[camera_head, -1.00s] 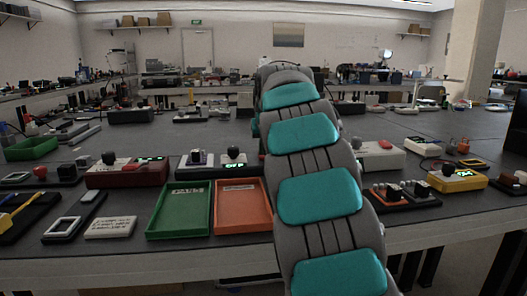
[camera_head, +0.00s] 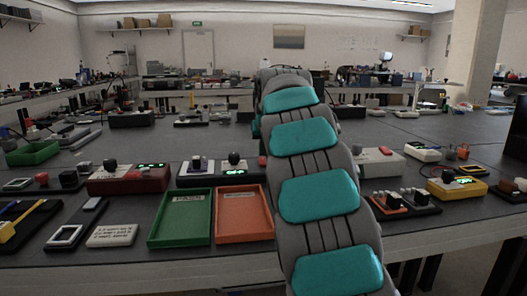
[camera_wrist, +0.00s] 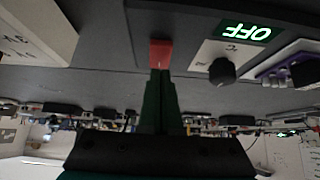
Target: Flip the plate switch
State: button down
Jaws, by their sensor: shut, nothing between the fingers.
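A small red switch-like piece (camera_wrist: 160,52) stands on a grey surface in the wrist view, which is upside down. My gripper (camera_wrist: 158,76) is shut, with its dark green fingers together and empty. The fingertips appear right at the red piece's near edge; whether they touch is unclear. Beside it is a white plate with a black knob (camera_wrist: 222,70) and a green display (camera_wrist: 248,32) reading OFF. In the head view, a unit with a knob and green display (camera_head: 234,171) stands just left of my arm, with a bit of red (camera_head: 262,161) at its side. My arm hides my gripper there.
A green tray (camera_head: 152,238) and an orange tray (camera_head: 218,240) lie in front of that unit. A red unit (camera_head: 128,183) stands to its left, and a yellow unit (camera_head: 456,190) and a white box (camera_head: 378,164) to the right. The far tabletop has free room.

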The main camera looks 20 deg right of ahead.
jog(key=r, duration=0.2)
jog(key=s+r+p, duration=0.1)
jog(key=r, duration=0.1)
jog(key=shift+a, duration=0.15)
jog(key=s+a+r+b, duration=0.1)
jog(key=s+a+r, duration=0.1)
jog(key=s+r, duration=0.2)
jog(key=s, duration=0.3)
jog(key=shift+s+r, duration=0.3)
jog(key=shift+s, duration=0.05)
jog(key=shift+a, duration=0.1)
